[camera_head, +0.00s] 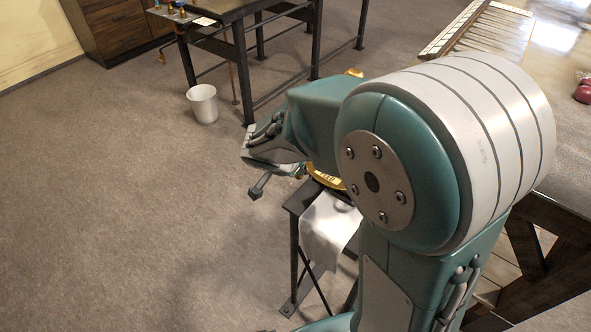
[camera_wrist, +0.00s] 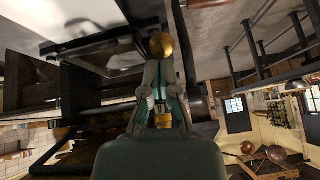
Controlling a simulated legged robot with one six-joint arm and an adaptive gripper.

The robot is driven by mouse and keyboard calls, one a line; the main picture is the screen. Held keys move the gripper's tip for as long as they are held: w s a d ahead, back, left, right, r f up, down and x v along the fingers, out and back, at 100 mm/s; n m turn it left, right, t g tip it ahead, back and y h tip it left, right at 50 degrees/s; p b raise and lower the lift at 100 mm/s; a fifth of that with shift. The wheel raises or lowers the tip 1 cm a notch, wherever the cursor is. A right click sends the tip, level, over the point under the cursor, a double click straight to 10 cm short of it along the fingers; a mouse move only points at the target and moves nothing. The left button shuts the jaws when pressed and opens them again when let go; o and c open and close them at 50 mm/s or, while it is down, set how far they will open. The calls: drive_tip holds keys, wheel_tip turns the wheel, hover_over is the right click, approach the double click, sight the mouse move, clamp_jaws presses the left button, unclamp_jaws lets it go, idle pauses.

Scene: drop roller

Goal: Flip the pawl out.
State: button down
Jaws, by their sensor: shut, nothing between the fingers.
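In the wrist view my gripper (camera_wrist: 160,68) points up the picture. Its fingers are together with nothing between them. A round brass knob (camera_wrist: 162,45) shows just beyond the fingertips; I cannot tell whether they touch it. A dark upright bar (camera_wrist: 181,42) runs just right of the fingers. I cannot pick out the pawl for certain in either view; the knob may belong to it. In the head view my large arm joint hides much of the work area, and my fingertips cannot be made out clearly there.
In the wrist view dark machine framework (camera_wrist: 88,48) fills the left side. In the head view a small dark stand with a white cloth (camera_head: 325,232) is beside my arm. A white bucket (camera_head: 203,103) stands on open floor at left.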

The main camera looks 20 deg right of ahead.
drive_tip(key=v, duration=1.1)
drive_tip(key=shift+s+a+r, duration=0.15)
drive_tip(key=shift+a+r, duration=0.05)
drive_tip(key=shift+r, duration=0.05)
drive_tip(key=shift+s, duration=0.1)
